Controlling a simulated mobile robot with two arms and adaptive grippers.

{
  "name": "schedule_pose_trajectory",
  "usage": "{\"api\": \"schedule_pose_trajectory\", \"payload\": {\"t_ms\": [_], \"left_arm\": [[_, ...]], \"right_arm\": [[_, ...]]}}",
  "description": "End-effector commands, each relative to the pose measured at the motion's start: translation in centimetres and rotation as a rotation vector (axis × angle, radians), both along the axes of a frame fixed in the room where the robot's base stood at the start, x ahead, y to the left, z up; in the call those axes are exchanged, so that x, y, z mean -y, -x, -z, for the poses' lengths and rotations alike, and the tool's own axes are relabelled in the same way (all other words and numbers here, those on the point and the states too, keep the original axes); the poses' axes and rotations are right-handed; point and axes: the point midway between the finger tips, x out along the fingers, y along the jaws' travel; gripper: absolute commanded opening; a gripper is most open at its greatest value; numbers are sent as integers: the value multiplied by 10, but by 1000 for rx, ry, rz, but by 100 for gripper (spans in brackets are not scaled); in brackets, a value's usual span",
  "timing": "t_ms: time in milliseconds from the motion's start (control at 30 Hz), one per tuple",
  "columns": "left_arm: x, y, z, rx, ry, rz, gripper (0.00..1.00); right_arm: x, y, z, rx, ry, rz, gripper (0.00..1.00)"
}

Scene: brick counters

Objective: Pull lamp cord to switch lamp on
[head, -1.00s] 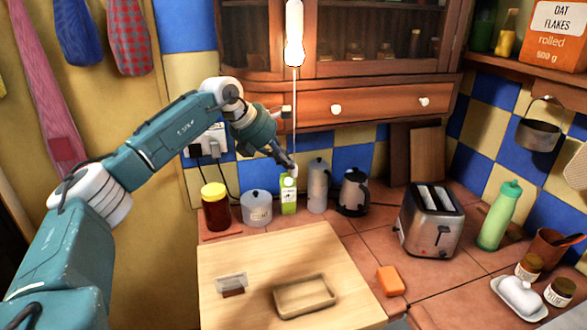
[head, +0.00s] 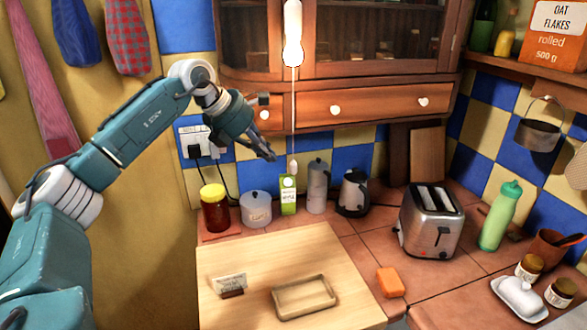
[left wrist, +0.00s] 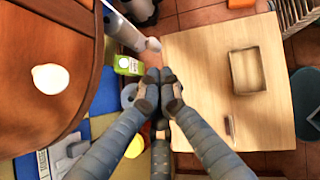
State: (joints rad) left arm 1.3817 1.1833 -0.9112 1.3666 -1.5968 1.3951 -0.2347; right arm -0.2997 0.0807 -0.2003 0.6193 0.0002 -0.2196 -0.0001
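The lamp (head: 293,35) hangs at the top centre of the head view and looks bright white. Its thin cord (head: 294,110) hangs straight down to a small white pull knob (head: 293,166), in front of the green-and-white carton. The knob also shows in the left wrist view (left wrist: 153,44), beyond my fingertips. My left gripper (head: 272,157) is just left of the knob and apart from it. Its fingertips (left wrist: 160,75) are together in the left wrist view, with nothing seen between them. My right gripper is in neither view.
Below are a red jar with yellow lid (head: 215,208), a lidded pot (head: 256,208), the carton (head: 288,196) and a kettle (head: 354,193). A cutting board (head: 250,262) lies in front. The cabinet drawer (head: 365,103) is close behind the cord.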

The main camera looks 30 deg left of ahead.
Motion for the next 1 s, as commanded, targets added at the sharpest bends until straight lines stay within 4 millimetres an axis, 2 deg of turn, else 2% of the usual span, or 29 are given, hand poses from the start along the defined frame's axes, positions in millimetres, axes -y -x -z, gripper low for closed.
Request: {"api": "schedule_pose_trajectory", "payload": {"t_ms": [33,200,400,1000], "left_arm": [[-3,7,-11,5,-1,0,0],[-10,27,-38,3,1,0,0],[-16,41,-57,1,1,1,0],[-17,44,-61,-1,1,1,0]], "right_arm": [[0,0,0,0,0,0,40],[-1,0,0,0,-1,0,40],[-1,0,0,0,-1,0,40],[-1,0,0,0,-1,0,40]]}}
